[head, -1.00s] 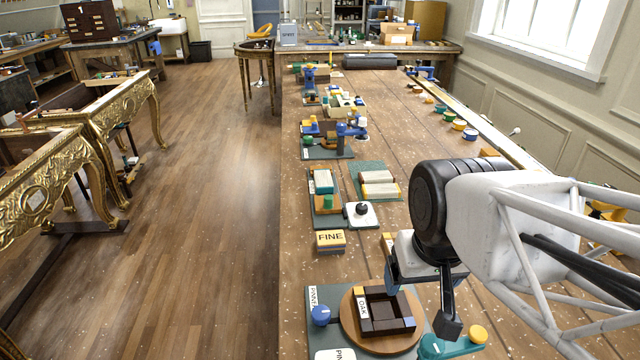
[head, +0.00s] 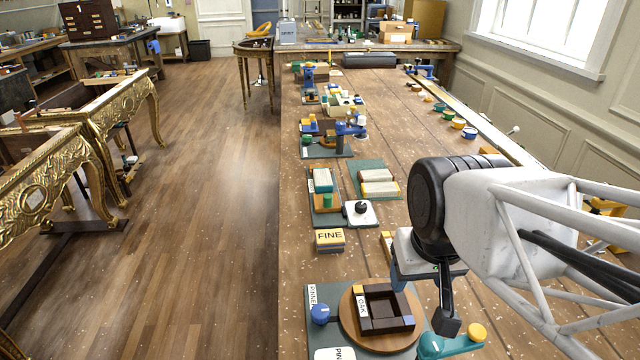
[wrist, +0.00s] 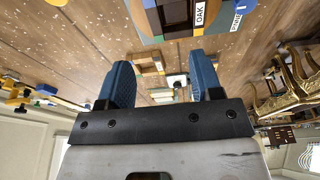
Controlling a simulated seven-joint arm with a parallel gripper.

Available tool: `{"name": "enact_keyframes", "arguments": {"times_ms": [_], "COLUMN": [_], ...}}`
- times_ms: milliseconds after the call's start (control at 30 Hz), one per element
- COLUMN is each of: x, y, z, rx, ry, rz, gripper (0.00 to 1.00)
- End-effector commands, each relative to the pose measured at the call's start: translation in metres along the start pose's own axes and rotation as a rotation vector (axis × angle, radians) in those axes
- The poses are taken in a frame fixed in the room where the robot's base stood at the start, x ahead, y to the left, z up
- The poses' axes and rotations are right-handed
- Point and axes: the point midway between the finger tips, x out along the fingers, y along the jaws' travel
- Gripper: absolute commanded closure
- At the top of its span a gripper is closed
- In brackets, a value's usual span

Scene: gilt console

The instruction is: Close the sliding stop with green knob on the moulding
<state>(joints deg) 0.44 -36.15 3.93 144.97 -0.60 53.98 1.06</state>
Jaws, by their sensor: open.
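A green knob (head: 327,200) stands on a narrow wooden piece with a teal block, left of the middle of the bench; I cannot tell for sure that it is the stop named in the task. My gripper (wrist: 162,66) is open and empty in the wrist view, its two blue fingers wide apart. In the head view it is partly hidden by my arm, above the bench at the lower right. It is nearer the camera and to the right of the green knob, well apart from it.
A round wooden base with a dark square frame (head: 363,325) lies close to my gripper, beside a teal part with a yellow knob (head: 477,332). A block marked FINE (head: 329,237) and a black knob on a white plate (head: 361,208) lie beyond. Bare bench shows right of centre.

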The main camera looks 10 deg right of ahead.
Motion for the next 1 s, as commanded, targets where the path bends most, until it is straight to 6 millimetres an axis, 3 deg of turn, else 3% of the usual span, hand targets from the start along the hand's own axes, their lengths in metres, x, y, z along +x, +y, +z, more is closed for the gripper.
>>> {"name": "enact_keyframes", "arguments": {"times_ms": [167,367,1000], "x": [-0.001,-0.001,0.021], "y": [-0.001,-0.006,-0.030], "z": [-0.012,-0.041,-0.171], "rx": [0.007,0.023,0.105], "ry": [-0.007,-0.026,-0.105], "rz": [-0.001,-0.003,-0.004], "gripper": [0.48,0.48,0.48]}}
